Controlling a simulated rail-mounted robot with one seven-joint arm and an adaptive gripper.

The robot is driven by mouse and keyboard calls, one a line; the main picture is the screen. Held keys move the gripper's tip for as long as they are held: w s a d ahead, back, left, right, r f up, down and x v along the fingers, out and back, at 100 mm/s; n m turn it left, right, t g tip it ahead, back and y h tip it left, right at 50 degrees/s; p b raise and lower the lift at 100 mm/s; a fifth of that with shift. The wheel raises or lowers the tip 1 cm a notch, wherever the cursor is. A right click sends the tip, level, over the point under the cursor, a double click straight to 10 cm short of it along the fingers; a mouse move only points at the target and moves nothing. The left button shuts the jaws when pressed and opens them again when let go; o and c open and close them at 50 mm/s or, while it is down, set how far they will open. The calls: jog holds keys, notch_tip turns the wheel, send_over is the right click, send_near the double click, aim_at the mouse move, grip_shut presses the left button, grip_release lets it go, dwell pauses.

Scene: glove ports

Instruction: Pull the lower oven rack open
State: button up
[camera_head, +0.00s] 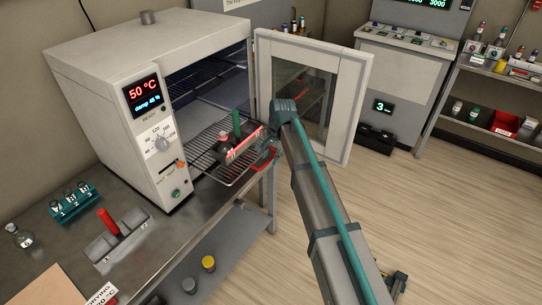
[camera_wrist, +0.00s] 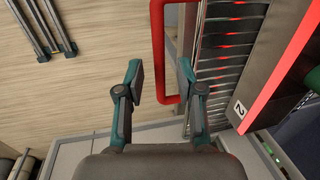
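The oven (camera_head: 150,80) stands on the bench with its door (camera_head: 350,90) swung open to the right. The lower rack (camera_head: 205,168) sticks out of the oven front, with a red-edged tray and small items on it. Its red handle (camera_head: 265,163) is at the outer end, partly hidden by my arm. In the wrist view, the red handle (camera_wrist: 158,40) runs between the two fingers of my gripper (camera_wrist: 160,75), beside the rack wires (camera_wrist: 209,65). The fingers are apart, with a gap on each side of the bar. The head view hides most of my gripper.
An upper rack (camera_head: 200,72) is inside the oven. The bench left of the oven holds a teal vial holder (camera_head: 72,203), a grey block with a red handle (camera_head: 115,232) and a flask (camera_head: 20,237). Open wooden floor (camera_head: 450,220) lies to the right.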

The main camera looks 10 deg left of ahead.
notch_tip(320, 180, up, 12)
jog(key=d, duration=0.2)
jog(key=shift+s, duration=0.4)
jog(key=shift+d+f, duration=0.1)
dwell(0.4)
jog(key=s+d+f+n+g+h, duration=0.1)
jog(key=s+d+f+n, duration=0.1)
jog(key=s+d+f, duration=0.75)
jog(key=s+d+f+n, duration=0.2)
jog(key=d+f, duration=0.2)
jog(key=f, duration=1)
jog(key=s+d+f+n+g+h, duration=0.1)
jog(key=s+d+f+n, duration=0.1)
jog(key=s+d+f, duration=0.75)
jog(key=s+d+f+g, duration=0.2)
jog(key=s+d+f, duration=0.2)
jog(key=s, duration=0.6)
jog(key=s+d+f+m+g, duration=0.1)
jog(key=s+d+f, duration=0.3)
jog(key=s+f, duration=0.3)
jog(key=s+d+f+m+g, duration=0.1)
jog(key=s+d+f, duration=0.3)
jog(key=s, duration=0.9)
notch_tip(320, 180, down, 2)
jog(key=shift+f+g, duration=0.2)
jog(key=shift+g, duration=0.6)
